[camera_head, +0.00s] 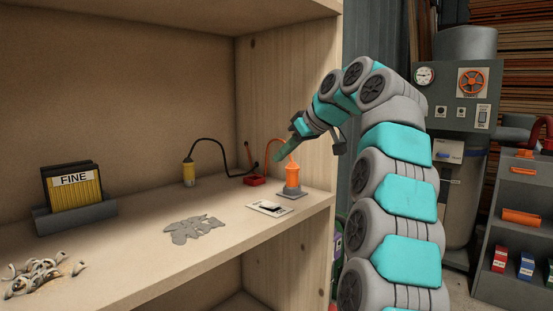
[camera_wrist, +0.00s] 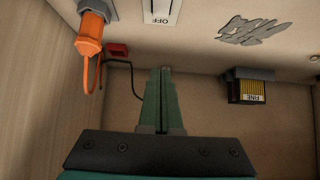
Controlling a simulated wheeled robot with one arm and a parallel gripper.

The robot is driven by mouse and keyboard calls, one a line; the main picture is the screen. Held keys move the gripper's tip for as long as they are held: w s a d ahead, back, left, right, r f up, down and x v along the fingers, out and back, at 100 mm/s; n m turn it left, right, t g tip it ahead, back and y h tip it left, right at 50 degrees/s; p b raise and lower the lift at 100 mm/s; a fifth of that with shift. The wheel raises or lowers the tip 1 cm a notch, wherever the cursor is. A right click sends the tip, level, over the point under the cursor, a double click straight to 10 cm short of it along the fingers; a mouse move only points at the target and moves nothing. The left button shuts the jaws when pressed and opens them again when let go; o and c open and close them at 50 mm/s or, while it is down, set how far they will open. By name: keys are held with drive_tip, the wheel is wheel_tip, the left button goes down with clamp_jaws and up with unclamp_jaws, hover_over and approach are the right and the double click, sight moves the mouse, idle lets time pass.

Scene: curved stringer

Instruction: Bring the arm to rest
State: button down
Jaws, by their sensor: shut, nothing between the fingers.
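My arm, in teal and grey, rises at the right of the head view and bends left into the wooden shelf bay. My gripper (camera_head: 280,156) is at its end, close to the orange handle in that view, above the shelf board. In the wrist view my gripper's two green fingers (camera_wrist: 163,72) lie together, shut, with nothing between them. The orange handle (camera_head: 292,174) stands upright on a grey base at the shelf's right end. It also shows at the upper left of the wrist view (camera_wrist: 89,34), apart from the fingers.
The shelf's side wall (camera_head: 288,90) stands near my gripper. A machine (camera_head: 459,130) stands behind my arm.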

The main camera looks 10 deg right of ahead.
drive_tip(key=s+a+f+m+g+h, duration=0.1)
drive_tip(key=s+a+f+m+g, duration=0.2)
drive_tip(key=s+f, duration=0.55)
drive_tip(key=s+a+f+g+h, duration=0.1)
drive_tip(key=s+a+f+g, duration=0.1)
drive_tip(key=s+a+f, duration=0.6)
drive_tip(key=s+d+f+m+g+h, duration=0.1)
drive_tip(key=s+d+f, duration=0.2)
drive_tip(key=s+f, duration=0.4)
drive_tip(key=s+d+f+m+g+h, duration=0.1)
drive_tip(key=s+f, duration=0.6)
drive_tip(key=s, duration=0.7)
drive_tip(key=s+d+f+m+g+h, duration=0.1)
drive_tip(key=s+d+f, duration=0.4)
drive_tip(key=s, duration=0.6)
drive_tip(key=shift+f+m+g+h, duration=0.3)
drive_tip(key=shift+f+m+g, duration=0.3)
drive_tip(key=shift+f+g, duration=0.25)
